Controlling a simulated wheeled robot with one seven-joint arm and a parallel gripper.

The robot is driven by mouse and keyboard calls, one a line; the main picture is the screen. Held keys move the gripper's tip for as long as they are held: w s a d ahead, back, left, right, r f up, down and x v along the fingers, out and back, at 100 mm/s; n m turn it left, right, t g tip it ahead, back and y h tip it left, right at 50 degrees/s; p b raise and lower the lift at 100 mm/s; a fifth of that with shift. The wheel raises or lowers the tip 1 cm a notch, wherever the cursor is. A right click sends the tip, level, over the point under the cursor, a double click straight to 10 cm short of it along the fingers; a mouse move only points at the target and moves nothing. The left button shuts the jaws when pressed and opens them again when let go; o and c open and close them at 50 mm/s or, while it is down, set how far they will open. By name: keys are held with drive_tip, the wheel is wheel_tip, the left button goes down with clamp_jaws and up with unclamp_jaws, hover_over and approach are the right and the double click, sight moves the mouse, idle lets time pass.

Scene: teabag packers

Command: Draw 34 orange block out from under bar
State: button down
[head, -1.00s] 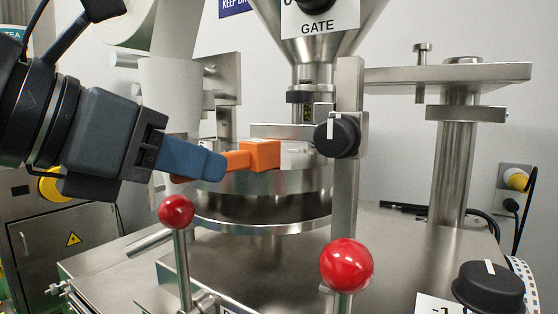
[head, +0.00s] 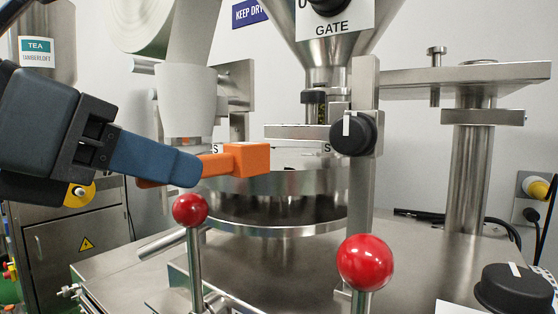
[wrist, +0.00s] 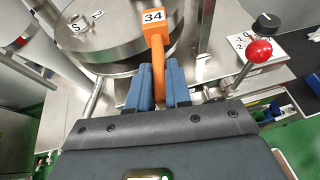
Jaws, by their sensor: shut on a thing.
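The orange block (head: 246,159) has a thick head and a narrower handle. In the wrist view its head (wrist: 154,22) carries a white label reading 34. My gripper (head: 188,168) is shut on the handle, with a blue finger on each side of it in the wrist view (wrist: 158,88). The block points away from my gripper, towards the machine. The flat metal bar (head: 298,132) lies to the right of the block in the head view, and a gap shows between them. The block appears held at about the height of the round metal drum's top (head: 290,183).
Two red ball knobs on levers, one left (head: 190,209) and one right (head: 365,262), stand in front of the drum. A black knob (head: 353,133) sits on the upright post. A white paper tube (head: 187,100) hangs behind my gripper. A hopper (head: 340,40) is above.

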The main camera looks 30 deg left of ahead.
drive_tip(key=shift+s, duration=0.15)
drive_tip(key=d+v, duration=0.1)
drive_tip(key=v, duration=0.5)
drive_tip(key=shift+s+r+b, duration=0.25)
drive_tip(key=shift+r+b, duration=0.05)
idle(0.4)
drive_tip(key=shift+a, duration=0.15)
